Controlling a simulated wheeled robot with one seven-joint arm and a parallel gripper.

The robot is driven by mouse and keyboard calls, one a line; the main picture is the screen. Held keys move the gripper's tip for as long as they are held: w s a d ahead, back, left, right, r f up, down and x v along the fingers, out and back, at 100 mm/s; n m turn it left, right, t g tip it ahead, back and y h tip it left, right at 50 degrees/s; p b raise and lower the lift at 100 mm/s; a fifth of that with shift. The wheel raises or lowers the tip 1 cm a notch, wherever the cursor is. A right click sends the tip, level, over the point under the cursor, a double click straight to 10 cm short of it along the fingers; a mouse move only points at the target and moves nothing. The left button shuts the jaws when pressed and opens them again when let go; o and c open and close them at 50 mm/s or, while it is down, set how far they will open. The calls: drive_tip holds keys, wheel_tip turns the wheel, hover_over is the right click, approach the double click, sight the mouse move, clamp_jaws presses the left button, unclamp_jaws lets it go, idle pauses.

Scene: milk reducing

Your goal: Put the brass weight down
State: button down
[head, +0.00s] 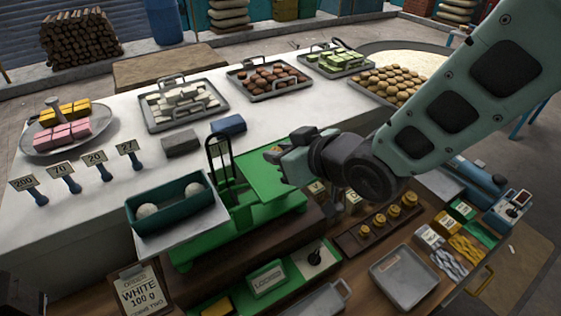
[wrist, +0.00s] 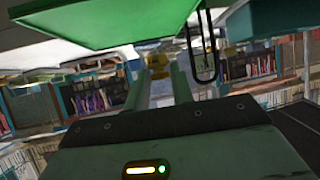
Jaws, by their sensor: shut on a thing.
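My gripper (head: 277,155) is over the back right part of the green balance's right pan (head: 262,178). In the wrist view the gripper (wrist: 157,76) is shut on a small brass weight (wrist: 157,62) between its two fingertips. In the head view the weight is mostly hidden by the gripper, with only a small orange-brown patch near the tips. The green pan also fills the top of the wrist view (wrist: 90,22). I cannot tell whether the weight touches the pan. The balance's left pan (head: 175,238) bears a teal tray (head: 172,219) with two white balls.
Several brass weights stand in a wooden rack (head: 349,243) at the right. A black hoop (head: 219,160) rises at the balance's middle, left of my gripper. An order card (head: 141,291) reads "WHITE 100 g". Metal trays of sweets (head: 190,122) line the white counter.

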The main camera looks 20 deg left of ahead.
wheel_tip(320, 180, down, 4)
drive_tip(key=shift+f+p, duration=0.1)
drive_tip(key=shift+p, duration=0.75)
drive_tip(key=shift+f, duration=0.1)
drive_tip(key=shift+f, duration=0.1)
drive_tip(key=shift+f, duration=0.1)
drive_tip(key=c, duration=1.2)
unclamp_jaws()
